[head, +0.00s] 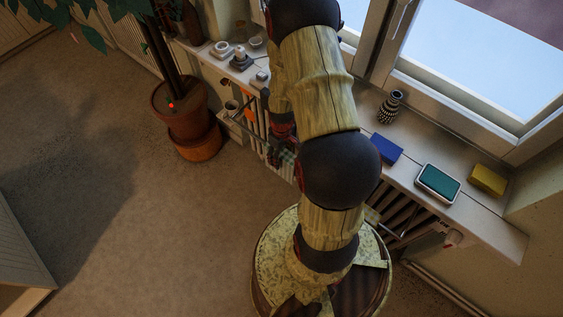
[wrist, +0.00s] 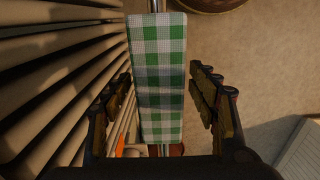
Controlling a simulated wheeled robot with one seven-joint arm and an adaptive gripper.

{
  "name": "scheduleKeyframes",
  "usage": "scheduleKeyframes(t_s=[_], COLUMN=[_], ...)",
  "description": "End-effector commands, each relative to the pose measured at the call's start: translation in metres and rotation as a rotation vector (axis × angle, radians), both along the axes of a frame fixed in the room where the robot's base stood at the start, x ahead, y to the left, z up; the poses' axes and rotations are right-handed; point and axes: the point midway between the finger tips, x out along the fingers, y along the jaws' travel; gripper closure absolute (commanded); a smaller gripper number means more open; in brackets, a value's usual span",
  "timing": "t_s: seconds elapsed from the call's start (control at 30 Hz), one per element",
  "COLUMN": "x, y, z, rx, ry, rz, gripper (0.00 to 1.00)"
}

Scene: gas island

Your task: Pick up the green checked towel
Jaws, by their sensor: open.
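The green and white checked towel (wrist: 158,75) hangs over a metal rail (wrist: 156,5) in the middle of the wrist view. My gripper (wrist: 160,97) is open, with one finger on each side of the towel; I cannot tell whether either finger touches it. In the head view only a small part of the towel (head: 288,156) shows beside my arm. My gripper (head: 283,140) is there too, mostly hidden by the arm.
A radiator (wrist: 55,70) lies close on the left in the wrist view. A windowsill (head: 480,215) above it holds a blue box (head: 387,148), a teal-topped tin (head: 438,183) and a yellow block (head: 487,180). A potted plant (head: 190,120) stands left; the floor (head: 130,200) is open.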

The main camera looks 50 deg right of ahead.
Motion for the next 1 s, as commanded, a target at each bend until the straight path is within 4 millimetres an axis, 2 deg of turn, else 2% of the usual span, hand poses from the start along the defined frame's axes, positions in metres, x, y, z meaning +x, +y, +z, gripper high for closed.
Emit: scheduleKeyframes(t_s=[0.03, 0.17, 0.43, 1.0], x=[-0.001, -0.001, 0.000, 0.000], y=[0.000, 0.000, 0.000, 0.000], z=[-0.013, -0.029, -0.030, -0.030], rx=[0.002, 0.001, 0.000, 0.000], ry=[0.002, 0.002, 0.000, 0.000], rz=[0.000, 0.000, 0.000, 0.000], gripper=[0.41, 0.41, 0.41, 0.73])
